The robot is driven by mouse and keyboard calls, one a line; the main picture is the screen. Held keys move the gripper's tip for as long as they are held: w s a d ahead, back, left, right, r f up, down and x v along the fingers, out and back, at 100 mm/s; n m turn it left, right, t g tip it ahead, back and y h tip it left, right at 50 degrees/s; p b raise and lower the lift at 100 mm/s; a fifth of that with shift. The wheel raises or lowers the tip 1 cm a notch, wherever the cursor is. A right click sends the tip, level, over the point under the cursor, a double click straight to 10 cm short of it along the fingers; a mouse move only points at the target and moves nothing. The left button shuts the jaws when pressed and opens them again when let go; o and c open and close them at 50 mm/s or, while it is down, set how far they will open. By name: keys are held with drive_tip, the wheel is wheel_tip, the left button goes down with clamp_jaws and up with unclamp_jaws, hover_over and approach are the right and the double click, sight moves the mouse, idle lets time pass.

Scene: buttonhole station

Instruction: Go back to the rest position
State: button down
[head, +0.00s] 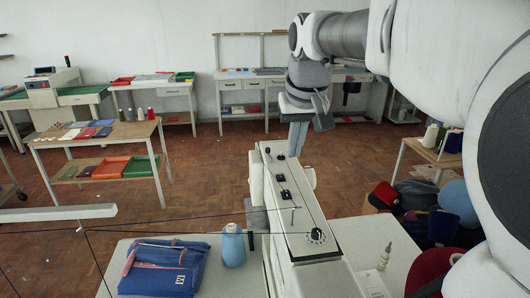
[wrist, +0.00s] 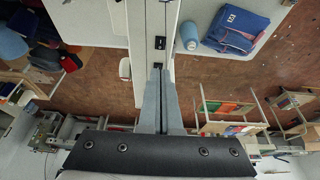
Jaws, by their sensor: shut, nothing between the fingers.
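My gripper (head: 297,140) hangs pointing down just behind the far end of the white sewing machine (head: 300,222). Its fingers are together and hold nothing. In the wrist view the two grey fingers of my gripper (wrist: 160,72) lie side by side, with the machine (wrist: 153,20) beyond their tips. In the head view the machine's body hides the fingertips, and I cannot tell how far they are from it.
A folded blue garment (head: 165,270) and a light blue thread cone (head: 233,246) are on the worktable left of the machine. Open floor (head: 205,185) lies behind left. Thin threads cross the front.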

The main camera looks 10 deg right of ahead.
drive_tip(key=shift+s+r, duration=0.15)
drive_tip(key=shift+r, duration=0.15)
